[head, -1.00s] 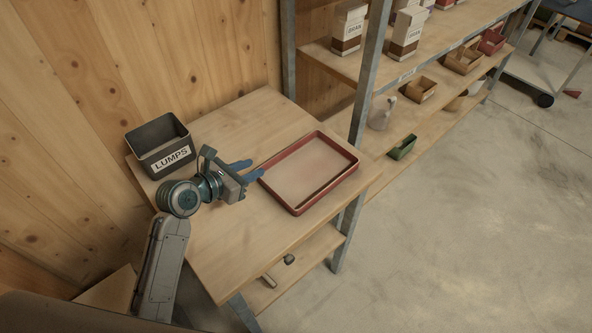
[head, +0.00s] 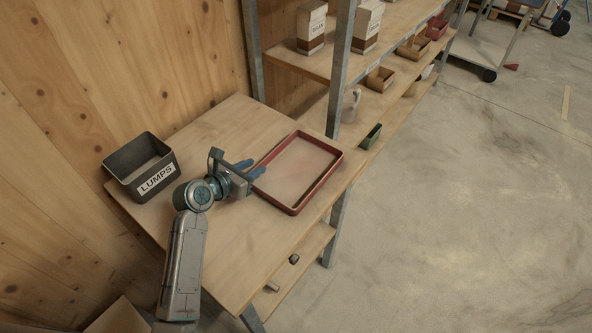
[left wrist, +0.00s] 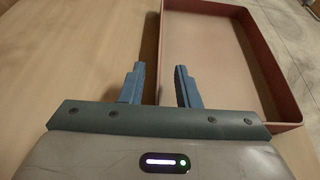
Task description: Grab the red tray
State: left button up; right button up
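The red tray (head: 335,164) is a shallow rectangle with a red rim and a pale floor, flat on the wooden table, and looks empty. My left gripper (head: 254,167) is at the tray's left side, its two blue fingers pointing at the rim. In the left wrist view, the fingers (left wrist: 158,82) are apart with nothing held between them. The tray's near-left wall (left wrist: 162,45) lines up with the gap between them. I cannot tell whether a finger touches the rim. My right gripper is not in view.
A dark bin labelled LUMPS (head: 142,165) stands at the table's left, behind my left arm. The wooden table (head: 225,235) is bare in front of the tray. A metal shelf post (head: 338,65) rises behind the tray, with boxes and small bins on the shelves.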

pick_arm(q)
jog(key=shift+w+d+f, duration=0.25)
jog(key=shift+w+d, duration=0.15)
jog(key=shift+w, duration=0.15)
jog(key=shift+w+d+f, duration=0.2)
jog(key=shift+w, duration=0.2)
grip_shut()
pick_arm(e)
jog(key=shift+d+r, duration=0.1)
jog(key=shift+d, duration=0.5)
